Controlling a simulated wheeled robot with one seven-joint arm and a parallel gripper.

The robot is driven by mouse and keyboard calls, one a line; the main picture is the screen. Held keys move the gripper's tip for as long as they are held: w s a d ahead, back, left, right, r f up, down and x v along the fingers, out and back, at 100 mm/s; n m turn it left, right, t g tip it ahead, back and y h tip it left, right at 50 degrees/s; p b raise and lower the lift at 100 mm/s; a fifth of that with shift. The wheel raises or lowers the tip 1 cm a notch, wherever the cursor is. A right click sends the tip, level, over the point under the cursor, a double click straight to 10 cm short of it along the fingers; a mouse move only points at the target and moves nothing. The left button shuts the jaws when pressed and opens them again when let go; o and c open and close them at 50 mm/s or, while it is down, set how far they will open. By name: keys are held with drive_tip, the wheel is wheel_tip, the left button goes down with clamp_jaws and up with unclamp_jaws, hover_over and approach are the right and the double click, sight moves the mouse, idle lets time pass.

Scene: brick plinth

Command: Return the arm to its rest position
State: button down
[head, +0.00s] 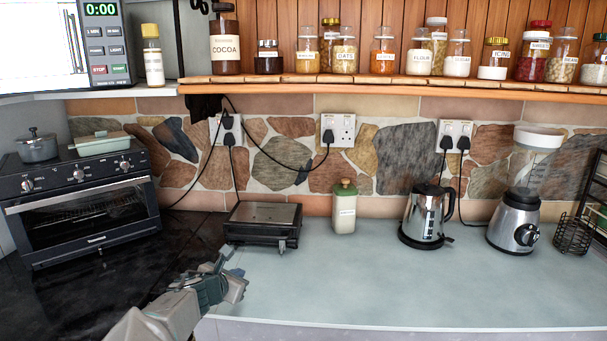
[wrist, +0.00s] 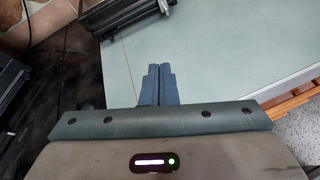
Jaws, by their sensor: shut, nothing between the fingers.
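My gripper (head: 232,266) shows in the head view at the lower left of centre, above the front part of the counter where the black and pale tops meet. In the wrist view its two blue-grey fingers (wrist: 159,85) are together with nothing between them. The pale counter (wrist: 215,60) lies beneath them. My arm reaches in from the bottom edge of the head view.
A black scale-like appliance (head: 263,224) stands just behind my gripper. A toaster oven (head: 85,205) is at left. A labelled canister (head: 344,208), a kettle (head: 424,215) and a blender (head: 516,215) stand farther right. The right front counter is clear.

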drive_tip(key=s+d+f+m+g+b, duration=0.1)
drive_tip(key=s+d+f+m+g, duration=0.2)
drive_tip(key=d+m, duration=0.65)
drive_tip(key=s+d+f+m+g+b, duration=0.1)
drive_tip(key=s+d+m+g, duration=0.3)
drive_tip(key=d, duration=1)
drive_tip(key=s+d+r+m+g+y+b, duration=0.1)
drive_tip(key=s+d+m, duration=0.3)
drive_tip(key=s+m, duration=0.4)
drive_tip(key=s+d+r+m+g+y+b, duration=0.1)
drive_tip(key=s+d+m, duration=0.3)
drive_tip(key=s+m, duration=0.5)
drive_tip(key=s+y+b, duration=0.1)
drive_tip(key=s, duration=0.7)
drive_tip(key=shift+g, duration=0.4)
drive_tip(key=shift+d, duration=0.1)
